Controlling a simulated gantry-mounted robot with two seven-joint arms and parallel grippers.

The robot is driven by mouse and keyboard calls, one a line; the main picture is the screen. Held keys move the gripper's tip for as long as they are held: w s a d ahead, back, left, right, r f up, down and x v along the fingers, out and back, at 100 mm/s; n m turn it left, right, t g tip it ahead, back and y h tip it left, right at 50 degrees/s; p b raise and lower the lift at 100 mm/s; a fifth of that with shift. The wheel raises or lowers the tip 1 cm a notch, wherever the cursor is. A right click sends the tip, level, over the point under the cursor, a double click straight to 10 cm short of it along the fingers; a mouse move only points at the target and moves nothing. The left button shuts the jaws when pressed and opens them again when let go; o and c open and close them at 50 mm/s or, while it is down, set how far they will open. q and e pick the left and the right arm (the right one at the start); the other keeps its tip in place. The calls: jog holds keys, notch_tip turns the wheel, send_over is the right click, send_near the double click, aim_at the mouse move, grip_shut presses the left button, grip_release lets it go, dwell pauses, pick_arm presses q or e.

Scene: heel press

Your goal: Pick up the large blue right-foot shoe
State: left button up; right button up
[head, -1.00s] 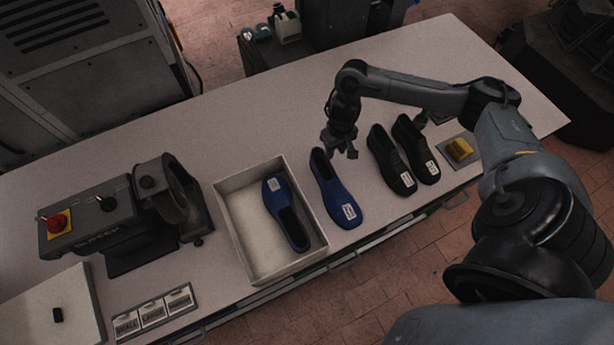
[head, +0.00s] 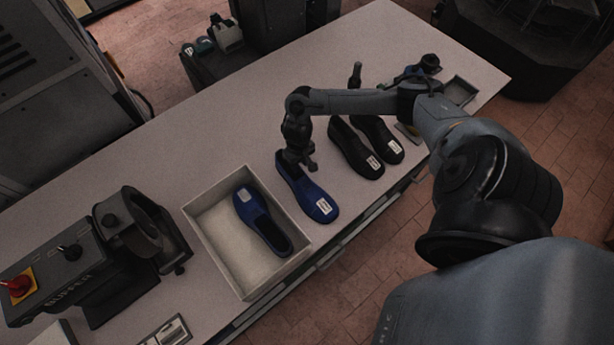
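A blue shoe (head: 307,190) with a white label on its toe lies on the table just right of the box. A second blue shoe (head: 262,221) with a white label lies inside the open box (head: 207,247). My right gripper (head: 300,163) points down over the heel end of the blue shoe outside the box and hides part of it. The fingers are small and dark, and I cannot tell whether they are apart or closed on the shoe. My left gripper is not in view.
Two black shoes (head: 355,152) with white labels lie side by side right of the blue shoe. A dark buffer machine (head: 122,235) with a red button stands left of the box. An empty shallow tray (head: 460,91) is at the far right.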

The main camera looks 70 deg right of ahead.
jog(key=shift+f, duration=0.4)
jog(key=shift+f+p, duration=0.25)
jog(key=shift+p, duration=0.1)
dwell(0.5)
grip_shut()
dwell(1.4)
